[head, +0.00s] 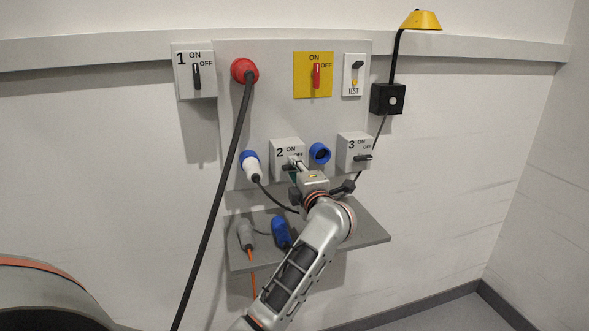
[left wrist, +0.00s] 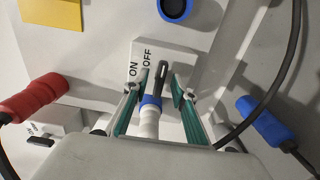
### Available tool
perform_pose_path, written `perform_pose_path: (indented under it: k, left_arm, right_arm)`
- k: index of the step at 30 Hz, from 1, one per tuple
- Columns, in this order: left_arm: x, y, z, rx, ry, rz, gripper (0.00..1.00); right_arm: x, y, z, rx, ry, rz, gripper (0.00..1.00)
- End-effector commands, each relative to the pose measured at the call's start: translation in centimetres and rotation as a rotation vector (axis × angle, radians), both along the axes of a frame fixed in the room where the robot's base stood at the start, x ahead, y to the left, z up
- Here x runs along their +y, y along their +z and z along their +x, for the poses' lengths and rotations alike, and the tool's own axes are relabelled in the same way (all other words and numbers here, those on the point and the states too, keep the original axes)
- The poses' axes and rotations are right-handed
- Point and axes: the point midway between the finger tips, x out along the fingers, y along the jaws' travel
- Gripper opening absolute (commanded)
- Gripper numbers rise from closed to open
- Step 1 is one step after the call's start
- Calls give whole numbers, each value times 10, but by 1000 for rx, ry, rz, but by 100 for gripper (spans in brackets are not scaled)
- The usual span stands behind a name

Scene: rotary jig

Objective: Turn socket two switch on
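The socket two switch is a white box (head: 282,147) marked 2, ON and OFF in the head view, left of the blue socket (head: 320,153). Its black handle (left wrist: 162,79) lies between my left fingers in the left wrist view and points to the OFF side, away from ON. My left gripper (left wrist: 160,92) is open, its green-padded fingers either side of the handle with visible gaps. In the head view the gripper (head: 293,169) partly hides the box's lower part and handle. My right gripper is in neither view.
A white and blue plug (head: 251,165) with a cable sits left of box 2. Switch box 3 (head: 353,150) is to the right. A grey shelf (head: 360,225) below holds a blue connector (head: 281,232) and a grey one (head: 246,235). A thick black cable hangs from the red plug (head: 243,70).

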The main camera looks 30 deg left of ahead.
Motion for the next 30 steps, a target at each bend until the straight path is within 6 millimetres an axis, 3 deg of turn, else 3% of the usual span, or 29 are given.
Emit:
perform_pose_path:
  k: [10,13,14,30]
  left_arm:
    - [4,0,3,0,0,0,26]
    - [4,0,3,0,0,0,3]
    - [4,0,3,0,0,0,0]
    - [4,-2,3,-72,1,-64,0]
  right_arm:
    - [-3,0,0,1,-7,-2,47]
    - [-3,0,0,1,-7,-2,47]
    - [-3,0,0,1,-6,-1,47]
    - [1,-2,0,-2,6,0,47]
